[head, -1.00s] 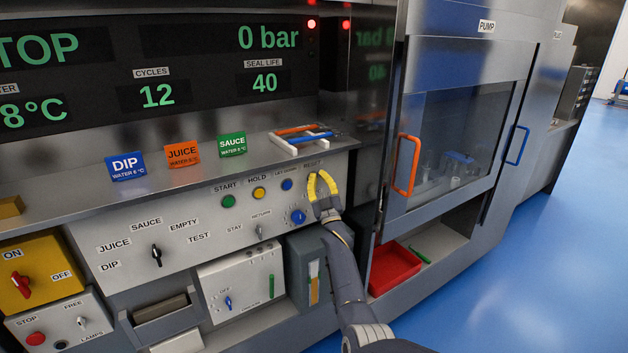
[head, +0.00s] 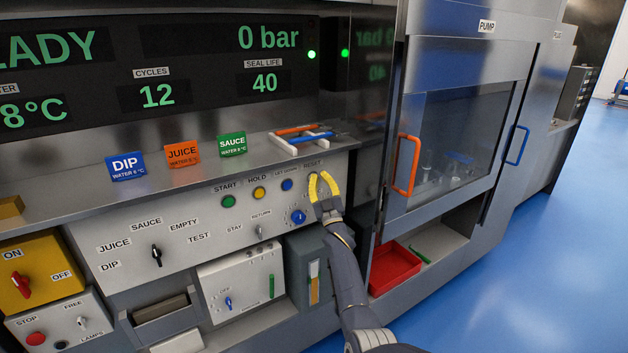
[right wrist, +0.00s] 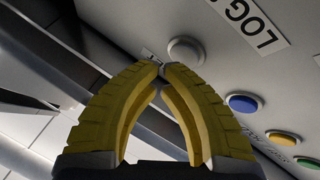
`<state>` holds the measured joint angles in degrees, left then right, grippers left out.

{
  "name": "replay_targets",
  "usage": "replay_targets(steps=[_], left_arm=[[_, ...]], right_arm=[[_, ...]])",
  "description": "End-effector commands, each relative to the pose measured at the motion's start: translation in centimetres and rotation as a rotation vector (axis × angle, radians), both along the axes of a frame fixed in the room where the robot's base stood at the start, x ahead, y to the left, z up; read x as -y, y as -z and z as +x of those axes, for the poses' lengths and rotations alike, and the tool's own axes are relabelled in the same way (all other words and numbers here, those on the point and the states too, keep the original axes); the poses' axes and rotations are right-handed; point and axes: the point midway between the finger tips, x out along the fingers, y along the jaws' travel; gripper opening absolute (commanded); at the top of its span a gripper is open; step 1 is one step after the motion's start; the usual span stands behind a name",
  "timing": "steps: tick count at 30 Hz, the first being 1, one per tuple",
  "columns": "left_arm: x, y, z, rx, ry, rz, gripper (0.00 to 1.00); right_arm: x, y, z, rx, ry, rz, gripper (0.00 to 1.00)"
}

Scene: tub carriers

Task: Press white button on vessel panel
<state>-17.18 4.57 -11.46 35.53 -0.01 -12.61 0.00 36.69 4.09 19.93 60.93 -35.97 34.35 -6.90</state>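The white button (right wrist: 186,50) shows in the right wrist view, set in the panel in line with the blue, yellow and green buttons. In the head view my right gripper hides it below the RESET label. My right gripper (head: 319,177), with yellow fingers, is at the right end of the vessel panel (head: 195,255). In the right wrist view its fingertips (right wrist: 162,68) meet with nothing between them, close beside the white button. I cannot tell whether they touch it or the panel. My left gripper is not in view.
Green (head: 228,201), yellow (head: 259,193) and blue (head: 287,184) buttons lie left of the gripper, and a blue knob (head: 298,217) below it. A ledge with an orange-and-blue handled rack (head: 300,140) is above. The pump cabinet's orange handle (head: 407,165) stands to the right.

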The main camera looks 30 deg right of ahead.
Motion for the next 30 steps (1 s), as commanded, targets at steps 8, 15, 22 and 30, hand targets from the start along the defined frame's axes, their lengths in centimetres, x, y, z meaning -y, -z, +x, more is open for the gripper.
replay_targets(steps=[8, 15, 22, 30], left_arm=[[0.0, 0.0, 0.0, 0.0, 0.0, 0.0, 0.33], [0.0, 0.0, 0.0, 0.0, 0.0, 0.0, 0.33], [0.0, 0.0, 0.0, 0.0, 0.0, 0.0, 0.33], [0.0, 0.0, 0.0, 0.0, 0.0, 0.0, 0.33]], right_arm=[[0.0, 0.0, -0.1, 0.0, 0.0, 0.0, 0.0], [0.2, 0.0, -1.5, 0.0, 0.001, -0.002, 0.0], [0.4, 0.0, -3.5, 0.0, 0.001, -0.002, 0.0], [0.6, 0.0, -5.5, 0.0, 0.001, -0.002, 0.0]])
